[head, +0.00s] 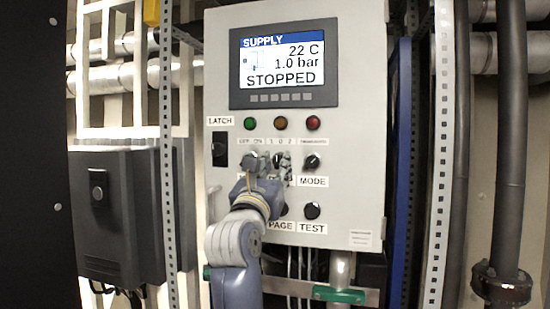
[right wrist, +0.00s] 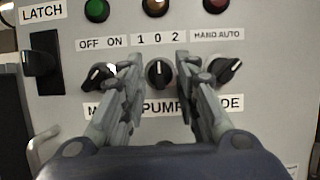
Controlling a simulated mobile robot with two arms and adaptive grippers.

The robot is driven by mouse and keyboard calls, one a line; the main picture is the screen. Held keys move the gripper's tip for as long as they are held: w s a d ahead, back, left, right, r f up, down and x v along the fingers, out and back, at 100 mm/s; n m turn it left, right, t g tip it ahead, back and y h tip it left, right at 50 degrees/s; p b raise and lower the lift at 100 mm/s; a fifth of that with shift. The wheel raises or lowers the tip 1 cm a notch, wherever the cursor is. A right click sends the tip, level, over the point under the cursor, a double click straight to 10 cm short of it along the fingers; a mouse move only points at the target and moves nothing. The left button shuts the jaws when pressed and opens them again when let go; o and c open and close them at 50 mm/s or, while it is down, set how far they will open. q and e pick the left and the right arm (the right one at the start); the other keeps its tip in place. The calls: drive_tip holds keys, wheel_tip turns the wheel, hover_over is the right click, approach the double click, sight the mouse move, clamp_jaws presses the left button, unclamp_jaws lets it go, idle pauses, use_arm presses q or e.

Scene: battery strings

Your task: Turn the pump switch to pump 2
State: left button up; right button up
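The pump switch (right wrist: 160,73) is a round black knob under the label "1 0 2" and above the label "PUMP". Its pale mark points up, at 0. My right gripper (right wrist: 158,62) is open, with one finger on each side of the pump switch; I cannot tell whether the fingers touch it. In the head view my right gripper (head: 266,165) is in front of the panel and partly hides the pump switch (head: 279,160). My left gripper is not in view.
Other knobs sit close by: OFF/ON (right wrist: 98,76) on the left and HAND/AUTO (right wrist: 225,71) on the right. A black LATCH switch (head: 220,149) is at the panel's left. PAGE and TEST (head: 312,210) are below. The screen (head: 284,63) reads "STOPPED".

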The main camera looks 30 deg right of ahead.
drive_tip(key=shift+w+d, duration=0.15)
drive_tip(key=shift+c, duration=0.3)
drive_tip(key=shift+r, duration=0.1)
clamp_jaws()
